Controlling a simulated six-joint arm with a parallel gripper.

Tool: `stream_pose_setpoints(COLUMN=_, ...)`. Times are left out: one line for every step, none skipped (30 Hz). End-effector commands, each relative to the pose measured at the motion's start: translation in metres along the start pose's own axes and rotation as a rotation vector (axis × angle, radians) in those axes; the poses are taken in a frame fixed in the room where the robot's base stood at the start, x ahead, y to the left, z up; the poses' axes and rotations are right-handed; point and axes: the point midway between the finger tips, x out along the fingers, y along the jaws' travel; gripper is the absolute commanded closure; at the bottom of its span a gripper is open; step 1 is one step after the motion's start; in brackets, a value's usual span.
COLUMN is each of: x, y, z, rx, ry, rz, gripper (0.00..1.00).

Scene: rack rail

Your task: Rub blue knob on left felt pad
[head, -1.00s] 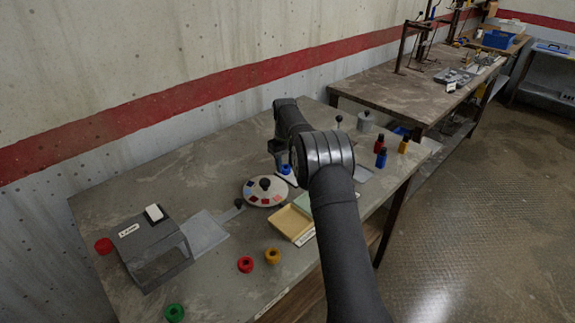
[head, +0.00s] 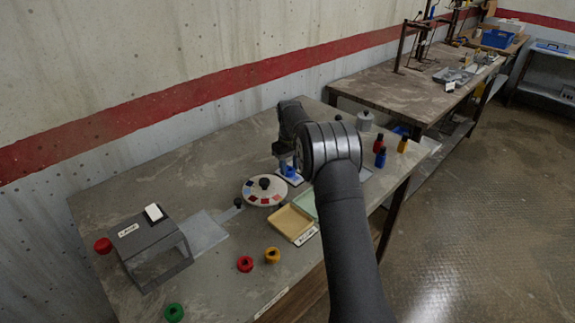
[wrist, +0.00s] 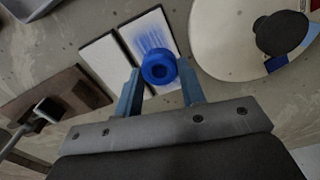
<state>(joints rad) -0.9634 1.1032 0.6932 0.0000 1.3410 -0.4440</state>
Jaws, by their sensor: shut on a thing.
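The blue knob (wrist: 159,69) is a round ring-like piece with a dark centre hole. My gripper (wrist: 160,80) is shut on it, one blue finger on each side. The knob is over the lower end of a white felt pad (wrist: 142,32) with blue streaks; contact is not clear. This pad lies nearest the dial, so it is the left one in the head view. A second, clean pad (wrist: 106,62) lies beside it. In the head view my gripper (head: 287,166) is partly hidden by my arm, above the pads.
A round dial (head: 251,192) with coloured patches and a dark knob lies beside the pads. A yellow tray (head: 290,222), red ring (head: 245,264), yellow ring (head: 272,255) and grey box (head: 150,250) are nearer. Blue bottle (head: 380,158) and others stand right.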

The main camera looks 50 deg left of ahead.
Motion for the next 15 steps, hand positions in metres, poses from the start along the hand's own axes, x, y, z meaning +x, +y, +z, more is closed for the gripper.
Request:
stream_pose_setpoints(x=0.003, y=0.000, z=0.003, rx=0.001, ry=-0.007, rz=-0.002, gripper=1.00)
stream_pose_setpoints(x=0.003, y=0.000, z=0.004, rx=0.001, ry=-0.007, rz=-0.003, gripper=1.00)
stream_pose_setpoints(x=0.003, y=0.001, z=0.005, rx=0.001, ry=-0.008, rz=-0.003, gripper=1.00)
stream_pose_setpoints(x=0.003, y=0.001, z=0.007, rx=0.001, ry=-0.009, rz=-0.003, gripper=1.00)
stream_pose_setpoints(x=0.003, y=0.001, z=0.009, rx=0.001, ry=-0.009, rz=-0.003, gripper=1.00)
stream_pose_setpoints(x=0.002, y=0.001, z=0.010, rx=0.001, ry=-0.008, rz=-0.003, gripper=1.00)
stream_pose_setpoints(x=0.002, y=0.002, z=0.012, rx=0.001, ry=-0.008, rz=-0.003, gripper=1.00)
stream_pose_setpoints(x=0.003, y=0.002, z=0.013, rx=0.001, ry=-0.008, rz=-0.003, gripper=1.00)
stream_pose_setpoints(x=0.003, y=0.002, z=0.015, rx=0.001, ry=-0.008, rz=-0.003, gripper=1.00)
stream_pose_setpoints(x=0.003, y=0.002, z=0.015, rx=0.001, ry=-0.008, rz=-0.003, gripper=1.00)
stream_pose_setpoints(x=0.003, y=0.002, z=0.016, rx=0.001, ry=-0.008, rz=-0.003, gripper=1.00)
stream_pose_setpoints(x=0.003, y=0.002, z=0.016, rx=0.001, ry=-0.008, rz=-0.003, gripper=1.00)
stream_pose_setpoints(x=0.003, y=0.002, z=0.017, rx=0.001, ry=-0.009, rz=-0.003, gripper=1.00)
stream_pose_setpoints(x=0.003, y=0.003, z=0.018, rx=0.001, ry=-0.009, rz=-0.003, gripper=1.00)
stream_pose_setpoints(x=0.003, y=0.003, z=0.019, rx=0.001, ry=-0.009, rz=-0.003, gripper=1.00)
